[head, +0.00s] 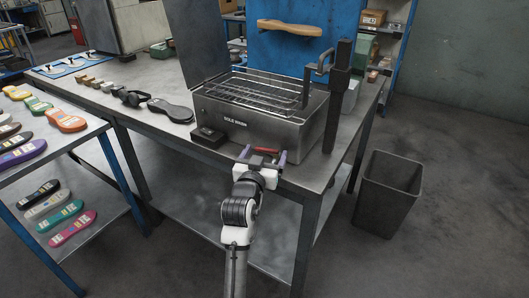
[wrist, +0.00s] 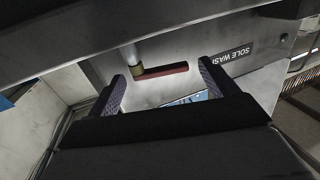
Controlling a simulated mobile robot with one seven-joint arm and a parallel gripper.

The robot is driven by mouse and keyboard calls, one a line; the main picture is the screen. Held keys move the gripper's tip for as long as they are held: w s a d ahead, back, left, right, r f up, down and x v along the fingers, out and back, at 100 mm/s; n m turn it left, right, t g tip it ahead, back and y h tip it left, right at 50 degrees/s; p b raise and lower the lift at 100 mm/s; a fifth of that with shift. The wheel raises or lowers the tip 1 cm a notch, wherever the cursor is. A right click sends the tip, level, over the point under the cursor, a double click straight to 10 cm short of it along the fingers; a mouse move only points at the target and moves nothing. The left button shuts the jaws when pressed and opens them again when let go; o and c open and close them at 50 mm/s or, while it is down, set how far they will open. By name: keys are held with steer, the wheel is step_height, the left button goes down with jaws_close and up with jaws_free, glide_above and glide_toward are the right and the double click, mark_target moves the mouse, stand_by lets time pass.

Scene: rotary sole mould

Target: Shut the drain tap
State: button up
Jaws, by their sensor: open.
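The drain tap has a red lever handle (head: 266,150) at the lower front of the metal sole wash box (head: 262,127). In the wrist view the red handle (wrist: 162,70) lies crosswise, joined at its left end to a brass-coloured fitting (wrist: 137,70) on a short pipe. My gripper (head: 262,157) is open in front of the tap. In the wrist view its two purple fingers (wrist: 165,82) stand on either side of the handle, with nothing held between them. I cannot tell whether a finger touches the handle.
The sole wash stands on a metal table (head: 160,122) with its lid raised and a wire rack on top. A small dark block (head: 208,135) and a black sole (head: 170,110) lie to the left. A dark bin (head: 388,195) stands on the floor at right.

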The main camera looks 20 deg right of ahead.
steer(key=shift+w, duration=0.1)
steer(key=c, duration=1)
steer(key=shift+w+f+m+g+h+b, duration=0.2)
steer(key=shift+f+m+g+h+b, duration=0.15)
steer(key=shift+b, duration=0.85)
steer(key=m+g+h+b, duration=0.1)
steer(key=b, duration=0.1)
steer(key=shift+w+b, duration=0.15)
steer(key=shift+b, duration=0.15)
steer(key=shift+w+r+m+g+h+b, duration=0.15)
steer(key=shift+m+g+h+b, duration=0.4)
steer(key=shift+b, duration=0.4)
steer(key=shift+r+g+h, duration=0.15)
steer(key=shift+g+h, duration=0.25)
steer(key=o, duration=1)
